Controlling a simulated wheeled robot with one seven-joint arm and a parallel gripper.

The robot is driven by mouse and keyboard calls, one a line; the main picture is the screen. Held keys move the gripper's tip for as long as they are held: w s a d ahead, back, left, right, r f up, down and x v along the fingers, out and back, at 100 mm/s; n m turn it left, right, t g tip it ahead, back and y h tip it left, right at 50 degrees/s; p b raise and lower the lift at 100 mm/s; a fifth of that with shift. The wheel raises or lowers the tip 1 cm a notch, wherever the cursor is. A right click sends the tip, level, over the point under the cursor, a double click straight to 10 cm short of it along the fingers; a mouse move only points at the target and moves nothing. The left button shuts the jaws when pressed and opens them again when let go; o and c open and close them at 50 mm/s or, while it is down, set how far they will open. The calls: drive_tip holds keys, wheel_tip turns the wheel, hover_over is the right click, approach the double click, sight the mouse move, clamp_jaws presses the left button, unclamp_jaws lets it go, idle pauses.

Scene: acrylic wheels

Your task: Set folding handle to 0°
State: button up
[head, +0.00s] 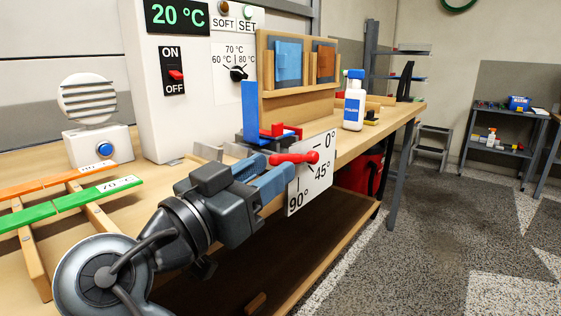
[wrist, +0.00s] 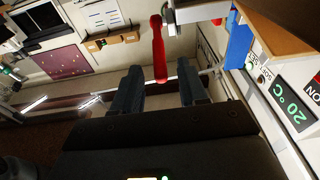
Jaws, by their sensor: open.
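The red folding handle (head: 296,158) is on a white angle plate (head: 308,182) at the workbench's front edge. The plate is marked 0° at upper right, 45° at lower right and 90° at the bottom. The handle lies roughly level across the plate's upper part; its exact angle reading is unclear. My gripper (head: 274,171) is open, just left of the plate and near the handle. In the wrist view the red handle (wrist: 160,50) hangs into the gap between my two fingertips (wrist: 160,78), with space on both sides. I cannot tell whether it is at finger depth.
A blue upright part (head: 250,110) stands on the bench behind the handle. A white spray bottle (head: 354,105) stands to its right. A white control box (head: 170,90) reads 20 °C. Orange and green strips (head: 70,203) lie on a wooden rack at left.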

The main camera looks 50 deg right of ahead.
drive_tip(key=shift+a+f, duration=0.2)
drive_tip(key=shift+a, duration=1.25)
drive_tip(key=shift+c, duration=0.3)
